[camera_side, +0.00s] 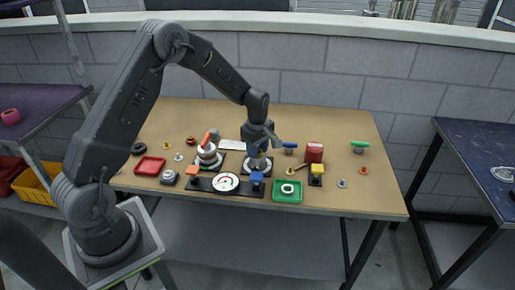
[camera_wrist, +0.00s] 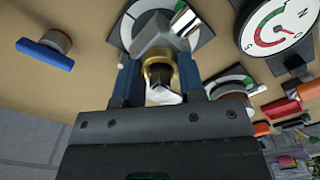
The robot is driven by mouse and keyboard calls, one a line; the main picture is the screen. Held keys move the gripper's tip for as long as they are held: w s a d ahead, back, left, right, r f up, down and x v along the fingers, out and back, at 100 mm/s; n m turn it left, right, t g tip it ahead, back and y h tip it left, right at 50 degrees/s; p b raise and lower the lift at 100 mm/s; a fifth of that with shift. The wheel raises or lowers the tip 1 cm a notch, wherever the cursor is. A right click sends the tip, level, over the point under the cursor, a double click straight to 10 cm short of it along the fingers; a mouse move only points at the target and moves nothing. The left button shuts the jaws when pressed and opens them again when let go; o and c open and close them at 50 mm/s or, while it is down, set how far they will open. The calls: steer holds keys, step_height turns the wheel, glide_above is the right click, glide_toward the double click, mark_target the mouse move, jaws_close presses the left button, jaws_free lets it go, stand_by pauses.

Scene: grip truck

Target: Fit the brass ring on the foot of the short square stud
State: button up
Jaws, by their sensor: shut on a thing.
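My gripper (camera_wrist: 158,76) is shut on the brass ring (camera_wrist: 157,66), with one blue finger on each side of it in the wrist view. A pale square metal stud (camera_wrist: 160,95) shows through the ring, on the near side of it. The ring appears to be around this stud; whether it is seated at the foot cannot be told. A grey metal body (camera_wrist: 155,41) lies just beyond the ring, on a round black-and-white plate (camera_wrist: 203,35). In the side view my gripper (camera_side: 257,155) points down over a round plate (camera_side: 258,170); the ring is too small to tell there.
A blue-handled fitting (camera_side: 289,147) stands close right of my gripper, and an orange-handled one (camera_side: 208,149) to its left. In front are a red-marked dial (camera_side: 225,182) and a green tray (camera_side: 276,198).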

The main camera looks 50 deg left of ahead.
steer(key=o, duration=1.1)
steer(key=shift+o, duration=0.4)
steer(key=shift+o, duration=1.1)
steer(key=shift+r, duration=0.1)
steer(key=shift+r, duration=3.65)
